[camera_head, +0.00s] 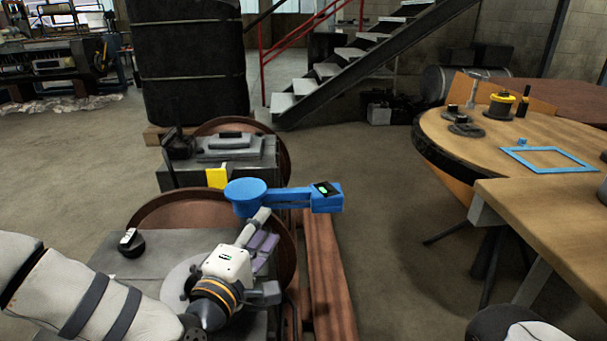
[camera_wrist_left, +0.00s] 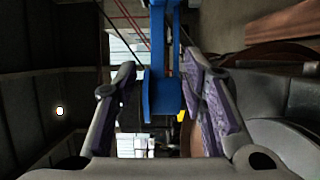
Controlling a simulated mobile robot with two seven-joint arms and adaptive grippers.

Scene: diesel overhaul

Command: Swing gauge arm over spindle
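The blue gauge arm (camera_head: 290,198) stretches to the right from a round blue hub (camera_head: 246,194) beside the rusty wheel. A small black gauge with a green display (camera_head: 326,188) sits on its right end. My left gripper (camera_head: 262,232) is just below and in front of the blue arm. In the left wrist view the purple-padded fingers (camera_wrist_left: 160,68) are spread apart, with the blue part (camera_wrist_left: 160,95) showing between them; I cannot tell whether they touch it. I cannot make out the spindle for certain; a grey disc (camera_head: 178,284) lies partly behind my left arm. My right gripper is out of view.
A grey machine block with a yellow tag (camera_head: 217,178) stands behind the hub. A rusty beam (camera_head: 322,270) runs along the right. A round wooden table (camera_head: 450,140) holds small parts and a blue frame (camera_head: 549,159). Floor between is clear.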

